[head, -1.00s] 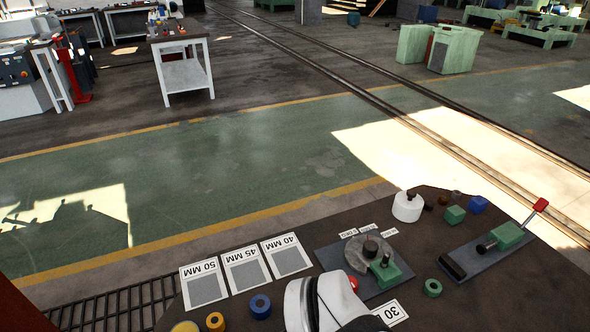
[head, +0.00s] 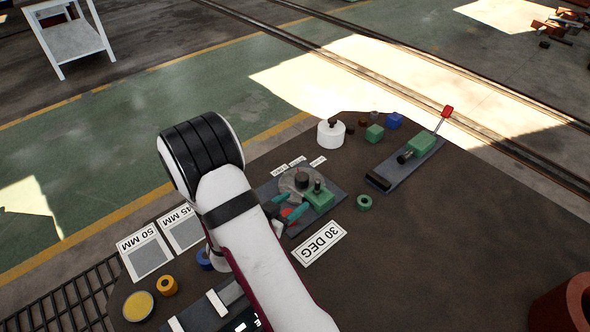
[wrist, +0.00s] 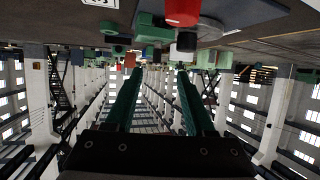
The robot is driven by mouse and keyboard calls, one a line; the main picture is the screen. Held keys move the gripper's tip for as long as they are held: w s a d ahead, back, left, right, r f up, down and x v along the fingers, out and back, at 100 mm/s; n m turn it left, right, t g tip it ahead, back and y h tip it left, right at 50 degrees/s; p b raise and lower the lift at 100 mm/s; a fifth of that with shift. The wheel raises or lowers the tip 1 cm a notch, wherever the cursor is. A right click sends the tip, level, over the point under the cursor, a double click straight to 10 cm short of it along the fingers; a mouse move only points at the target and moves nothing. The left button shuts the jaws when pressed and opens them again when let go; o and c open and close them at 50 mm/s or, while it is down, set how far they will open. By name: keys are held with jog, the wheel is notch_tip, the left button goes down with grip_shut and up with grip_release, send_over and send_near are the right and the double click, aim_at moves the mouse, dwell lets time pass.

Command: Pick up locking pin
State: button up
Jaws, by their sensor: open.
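The bending fixture (head: 294,184) has a grey disc, a green block (head: 319,198) and dark upright pins on a dark plate. A red part (head: 291,212) shows low on its near side, partly hidden by my gripper. In the wrist view a red rounded part (wrist: 182,12) is at the top, with a dark piece (wrist: 187,41) below it. I cannot tell for certain which of these is the locking pin. My gripper (wrist: 158,76) is open, its two teal fingers apart with nothing between them. In the head view my gripper (head: 286,209) is at the fixture's near left side.
A 30 DEG card (head: 319,243) lies in front of the fixture. A green ring (head: 364,202) and a second fixture with a red-tipped lever (head: 421,144) are to the right. A white round container (head: 331,133) stands behind. The right of the table is clear.

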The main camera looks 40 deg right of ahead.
aim_at(317, 190)
jog(key=x, duration=1.5)
jog(key=shift+s+d, duration=0.1)
jog(key=shift+d, duration=0.3)
grip_shut()
